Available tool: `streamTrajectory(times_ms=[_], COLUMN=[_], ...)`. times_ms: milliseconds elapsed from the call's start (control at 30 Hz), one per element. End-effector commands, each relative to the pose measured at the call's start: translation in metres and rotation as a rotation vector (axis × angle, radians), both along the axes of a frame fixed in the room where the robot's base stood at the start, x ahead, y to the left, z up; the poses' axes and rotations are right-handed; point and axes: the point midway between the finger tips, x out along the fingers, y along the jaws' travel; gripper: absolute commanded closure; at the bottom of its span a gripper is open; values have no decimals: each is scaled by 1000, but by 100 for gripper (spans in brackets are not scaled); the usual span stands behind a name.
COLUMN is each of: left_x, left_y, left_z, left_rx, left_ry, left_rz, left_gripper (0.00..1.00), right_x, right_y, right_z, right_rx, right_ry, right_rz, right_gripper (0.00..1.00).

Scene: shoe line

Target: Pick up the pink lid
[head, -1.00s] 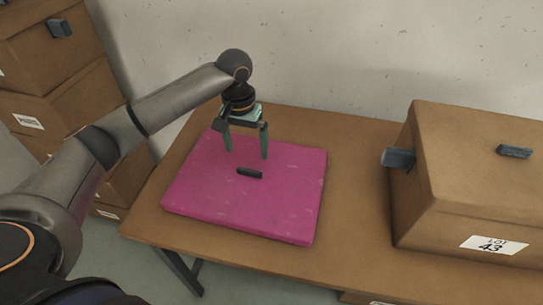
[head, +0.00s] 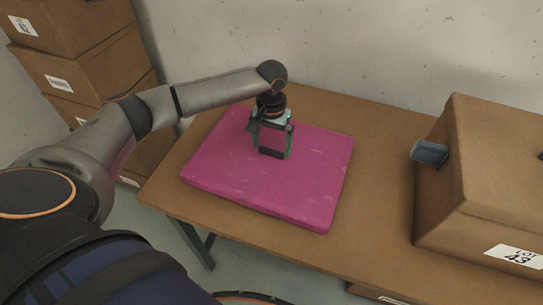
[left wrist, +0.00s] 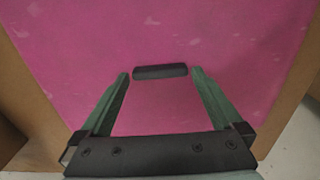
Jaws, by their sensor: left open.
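The pink lid (head: 225,180) lies flat on the brown table, with a dark handle (head: 271,153) at its middle. My left gripper (head: 272,153) is low over the lid, pointing down, with its green fingers on either side of the handle. In the left wrist view the pink lid (left wrist: 160,35) fills most of the picture. There the black handle (left wrist: 160,71) lies between the open fingertips of my left gripper (left wrist: 160,73), with a small gap at each end. My right gripper is not in view.
The brown table (head: 385,150) has free room right of the lid. Stacked boxes (head: 85,70) stand at the left, and a wall is behind.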

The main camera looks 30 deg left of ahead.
Motion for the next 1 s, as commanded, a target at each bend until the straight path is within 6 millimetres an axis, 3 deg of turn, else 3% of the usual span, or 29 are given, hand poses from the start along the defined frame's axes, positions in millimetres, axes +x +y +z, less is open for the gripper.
streamTrajectory(times_ms=[100,367,1000], left_x=[0,0,0], left_y=[0,0,0], left_z=[-13,-16,-15], left_rx=[0,0,0], left_ry=[0,-1,0], left_rz=[0,-1,-1], left_gripper=[0,0,71], right_x=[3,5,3], right_y=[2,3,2], right_z=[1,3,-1], right_rx=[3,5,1], right_ry=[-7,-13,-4], right_rz=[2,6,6], right_gripper=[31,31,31])
